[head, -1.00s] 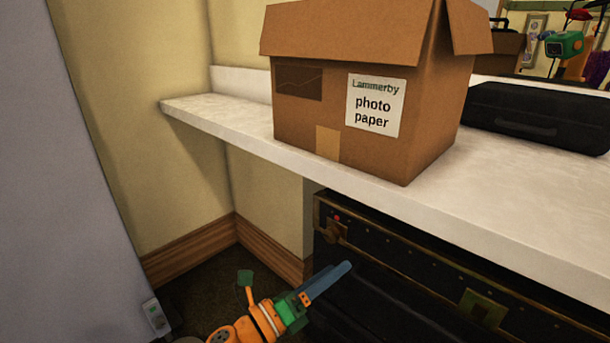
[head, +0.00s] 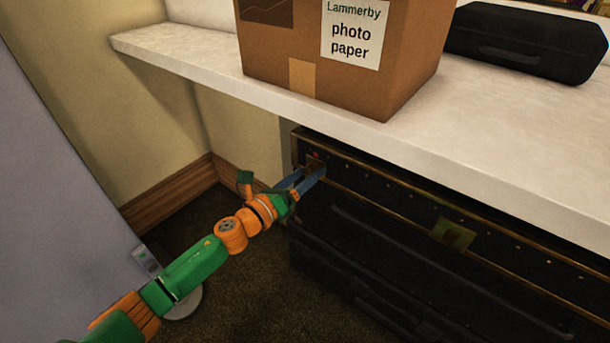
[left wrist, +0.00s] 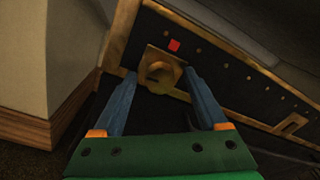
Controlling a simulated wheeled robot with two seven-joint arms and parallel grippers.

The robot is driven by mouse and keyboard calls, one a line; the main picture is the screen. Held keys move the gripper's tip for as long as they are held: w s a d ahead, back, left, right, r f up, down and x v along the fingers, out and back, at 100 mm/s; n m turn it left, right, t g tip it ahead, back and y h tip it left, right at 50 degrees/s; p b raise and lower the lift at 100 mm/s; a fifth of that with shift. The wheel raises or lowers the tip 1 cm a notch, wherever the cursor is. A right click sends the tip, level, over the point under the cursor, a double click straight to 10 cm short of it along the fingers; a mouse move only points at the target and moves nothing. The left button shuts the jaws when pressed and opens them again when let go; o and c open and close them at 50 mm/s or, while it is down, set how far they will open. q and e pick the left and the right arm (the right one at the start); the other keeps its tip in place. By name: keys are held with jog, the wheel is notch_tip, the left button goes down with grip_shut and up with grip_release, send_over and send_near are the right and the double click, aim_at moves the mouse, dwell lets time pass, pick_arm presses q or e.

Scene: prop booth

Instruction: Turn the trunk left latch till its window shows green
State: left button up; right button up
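The trunk (head: 395,215) is dark with brass edging and stands under the white counter. Its left latch (left wrist: 160,72) is a brass plate with a round knob, near the trunk's left end. The small window (left wrist: 174,45) beside the latch shows red; it also shows as a red spot in the head view (head: 316,155). My left gripper (head: 314,176) is in front of the latch. In the left wrist view its blue fingers (left wrist: 160,80) are apart, one on each side of the knob, with no clear contact. My right gripper is not in view.
The white counter (head: 500,160) overhangs the trunk closely. A cardboard box (head: 400,60) labelled photo paper and a black case (head: 525,40) stand on it. The trunk's centre clasp (head: 453,234) is to the right. A wall with wooden skirting (head: 165,197) is left.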

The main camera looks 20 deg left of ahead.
pick_arm(q)
grip_shut()
jog(key=shift+n, duration=0.8)
jog(key=shift+n+p, duration=0.3)
jog(key=shift+n, duration=0.5)
jog(key=n+p, duration=0.1)
jog(key=n, duration=0.4)
jog(key=n+p, duration=0.1)
jog(key=n, duration=0.4)
jog(key=shift+t+p, duration=0.3)
jog(key=shift+f+n+y+p, duration=0.1)
jog(key=shift+n+y+p, duration=0.3)
jog(key=shift+n, duration=1.5)
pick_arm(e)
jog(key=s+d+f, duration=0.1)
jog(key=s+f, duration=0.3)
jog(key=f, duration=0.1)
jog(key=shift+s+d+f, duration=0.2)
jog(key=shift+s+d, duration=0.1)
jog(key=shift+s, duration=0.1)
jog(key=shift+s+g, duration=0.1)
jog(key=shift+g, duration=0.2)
